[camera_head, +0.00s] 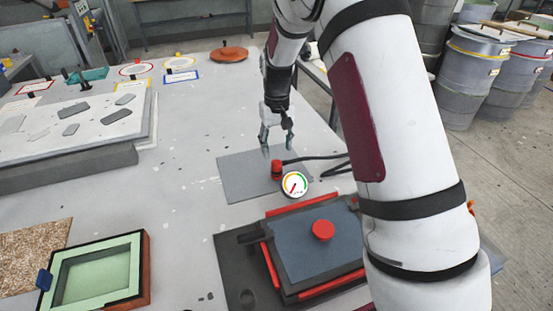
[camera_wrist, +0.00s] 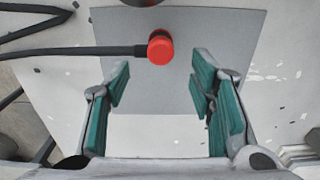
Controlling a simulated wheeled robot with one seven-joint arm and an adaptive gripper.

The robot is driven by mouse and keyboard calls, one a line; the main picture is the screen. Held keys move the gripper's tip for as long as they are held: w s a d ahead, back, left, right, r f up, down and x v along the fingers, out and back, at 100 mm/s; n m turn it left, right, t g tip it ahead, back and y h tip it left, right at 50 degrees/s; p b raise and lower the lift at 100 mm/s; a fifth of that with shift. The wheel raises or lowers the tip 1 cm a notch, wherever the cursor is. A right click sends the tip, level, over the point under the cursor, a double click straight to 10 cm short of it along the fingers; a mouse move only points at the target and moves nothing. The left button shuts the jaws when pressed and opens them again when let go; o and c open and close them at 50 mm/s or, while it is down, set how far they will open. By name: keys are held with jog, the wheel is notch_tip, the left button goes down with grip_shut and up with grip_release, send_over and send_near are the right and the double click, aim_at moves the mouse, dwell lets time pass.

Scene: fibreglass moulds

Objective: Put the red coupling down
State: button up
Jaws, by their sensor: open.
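The red coupling (camera_head: 277,168) stands on a grey mat (camera_head: 238,172) on the table, with a black hose running from it to the right in the head view. My gripper (camera_head: 277,149) is just above and behind it in that view, fingers pointing down. In the wrist view the coupling (camera_wrist: 160,48) lies beyond my gripper's (camera_wrist: 160,82) fingertips, roughly centred between them, and its hose leads off left. The teal-padded fingers are spread apart with nothing between them. The coupling appears clear of both fingers.
A round gauge (camera_head: 294,184) is close beside the coupling. A blue-grey mould (camera_head: 300,255) with a red knob (camera_head: 323,229) is nearer. A green framed mould (camera_head: 95,272) sits front left, a pale slab (camera_head: 60,130) back left. The table's middle is mostly clear.

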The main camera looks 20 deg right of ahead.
aim_at(277, 162)
notch_tip(277, 162, up, 3)
jog(key=shift+r, duration=0.1)
jog(key=s+a+r+t, duration=0.2)
jog(key=s+r, duration=1.3)
jog(key=r, duration=0.1)
jog(key=s+r+t, duration=0.1)
jog(key=s+t, duration=0.1)
jog(key=s, duration=1.7)
jog(key=shift+a+r+t, duration=0.3)
jog(key=shift+r+t, duration=0.1)
